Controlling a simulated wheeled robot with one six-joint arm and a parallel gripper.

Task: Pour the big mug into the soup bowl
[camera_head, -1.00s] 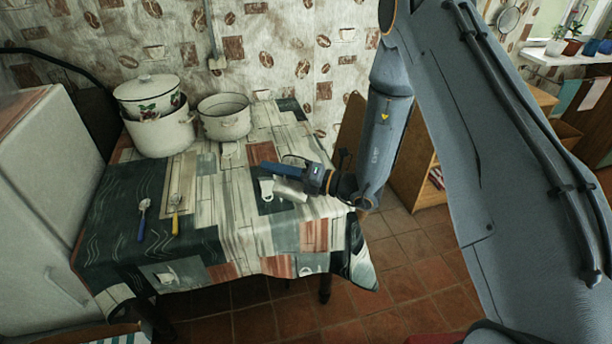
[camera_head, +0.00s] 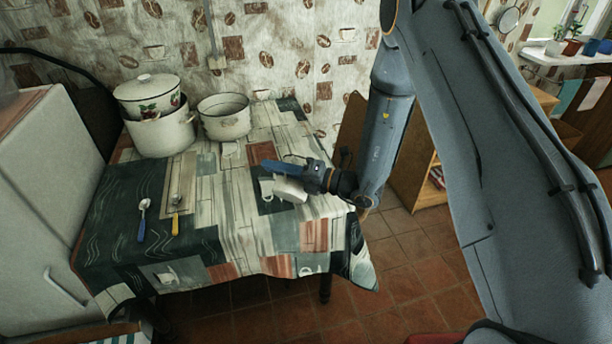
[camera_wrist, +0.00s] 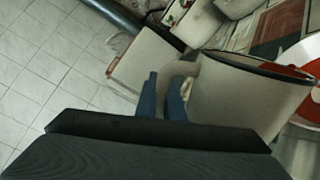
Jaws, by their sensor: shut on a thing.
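The big mug (camera_wrist: 245,95) is cream with a dark rim and fills the right middle of the wrist view. It looks tilted. In the head view a pale mug shape (camera_head: 291,189) shows just below my gripper (camera_head: 287,168), over the right part of the table. In the wrist view my gripper (camera_wrist: 164,82) has its two blue fingers close together beside the mug's wall, shut at its handle side; the grip itself is partly hidden. A red and white rounded thing (camera_wrist: 297,72), perhaps the soup bowl, shows partly behind the mug. Any contents are hidden.
A large cream pot (camera_head: 160,135) with a lidded flowered pot (camera_head: 147,97) on it and another open pot (camera_head: 225,118) stand at the table's back left. Two spoons (camera_head: 142,220) (camera_head: 175,213) lie at the left. The front middle of the tablecloth (camera_head: 225,235) is clear.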

